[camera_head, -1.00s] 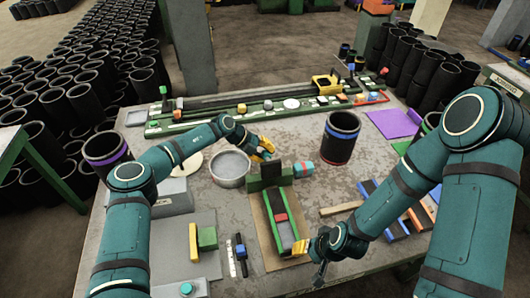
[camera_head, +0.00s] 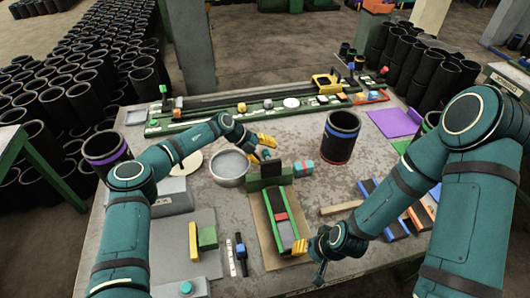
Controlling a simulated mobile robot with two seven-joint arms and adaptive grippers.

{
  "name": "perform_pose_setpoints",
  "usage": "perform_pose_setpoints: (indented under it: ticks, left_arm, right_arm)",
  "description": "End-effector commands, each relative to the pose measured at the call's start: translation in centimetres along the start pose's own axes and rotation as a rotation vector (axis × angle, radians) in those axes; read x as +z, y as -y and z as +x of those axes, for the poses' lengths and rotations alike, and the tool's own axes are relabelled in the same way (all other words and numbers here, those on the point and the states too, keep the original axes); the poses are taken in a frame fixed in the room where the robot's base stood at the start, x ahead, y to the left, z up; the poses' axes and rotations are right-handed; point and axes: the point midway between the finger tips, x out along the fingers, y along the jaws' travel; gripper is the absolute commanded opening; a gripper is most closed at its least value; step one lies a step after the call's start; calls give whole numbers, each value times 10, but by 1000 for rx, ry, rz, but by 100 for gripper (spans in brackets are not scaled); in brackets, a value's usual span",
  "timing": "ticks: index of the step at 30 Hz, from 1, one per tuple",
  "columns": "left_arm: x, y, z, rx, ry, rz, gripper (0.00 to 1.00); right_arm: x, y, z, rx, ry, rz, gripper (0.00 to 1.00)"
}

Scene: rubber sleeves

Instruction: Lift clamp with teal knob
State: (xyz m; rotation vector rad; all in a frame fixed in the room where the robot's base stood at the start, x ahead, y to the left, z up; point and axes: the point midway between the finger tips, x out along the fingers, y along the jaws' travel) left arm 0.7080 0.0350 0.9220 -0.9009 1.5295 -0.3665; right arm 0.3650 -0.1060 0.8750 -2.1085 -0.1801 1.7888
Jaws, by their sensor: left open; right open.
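A small teal and red piece (camera_head: 303,168) lies on the table right of the green fixture; I cannot tell whether it is the clamp. A round teal knob (camera_head: 186,287) shows on a grey block at the bottom left edge, with no clamp shape clear around it. My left gripper (camera_head: 265,146) is open and empty, with yellow fingers, above the table behind the green fixture and left of the teal and red piece. My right gripper (camera_head: 303,249) is by the front end of the green fixture, its fingers partly hidden by its own wrist.
The green fixture (camera_head: 270,183) with a red block stands on a brown board between my grippers. A metal bowl (camera_head: 229,181) is left of it. A black sleeve (camera_head: 340,137) with a blue band stands behind right. Yellow and green blocks (camera_head: 207,238) lie front left.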

Motion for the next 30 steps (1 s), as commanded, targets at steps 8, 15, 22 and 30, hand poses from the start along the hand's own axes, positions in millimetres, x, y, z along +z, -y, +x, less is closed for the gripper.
perform_pose_setpoints:
  ticks: [8, 15, 22, 30]
  left_arm:
    - [1, -1, -48, 0, 5, -1, 63]
    - [1, -1, -94, 0, 4, -1, 63]
    - [0, 0, -115, 0, 1, -1, 63]
    - [0, 0, -117, 0, 1, -1, 63]
  right_arm:
    - [0, 0, 0, 0, 0, 0, 47]
    - [0, 0, 0, 0, 0, 0, 47]
    - [0, 0, 0, 0, 0, 0, 47]
    - [0, 0, 0, 0, 0, 0, 47]
